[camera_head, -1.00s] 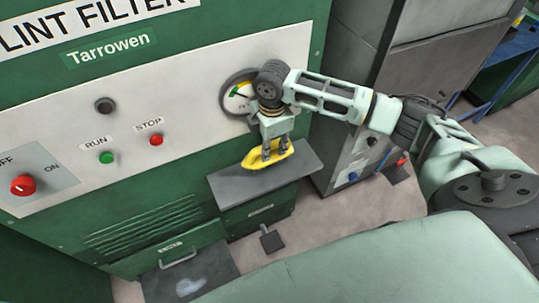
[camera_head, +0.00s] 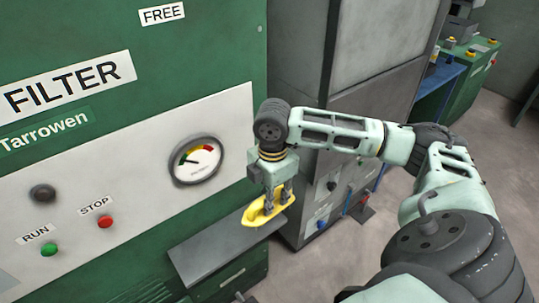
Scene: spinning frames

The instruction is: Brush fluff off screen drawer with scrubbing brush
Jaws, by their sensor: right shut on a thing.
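The yellow scrubbing brush (camera_head: 264,213) is in my right gripper (camera_head: 271,197), whose fingers are shut on its top. The brush is over the right end of a grey shelf (camera_head: 215,252) on the front of the green lint filter cabinet (camera_head: 215,45). I cannot tell whether the brush touches the shelf. The screen drawer and any fluff are out of view. My left gripper is not in view.
The cabinet's pale panel has a dial gauge (camera_head: 196,160), a green RUN button (camera_head: 49,249) and a red STOP button (camera_head: 105,221). A grey cabinet (camera_head: 345,50) stands to the right. Bare floor (camera_head: 325,262) shows in front of it.

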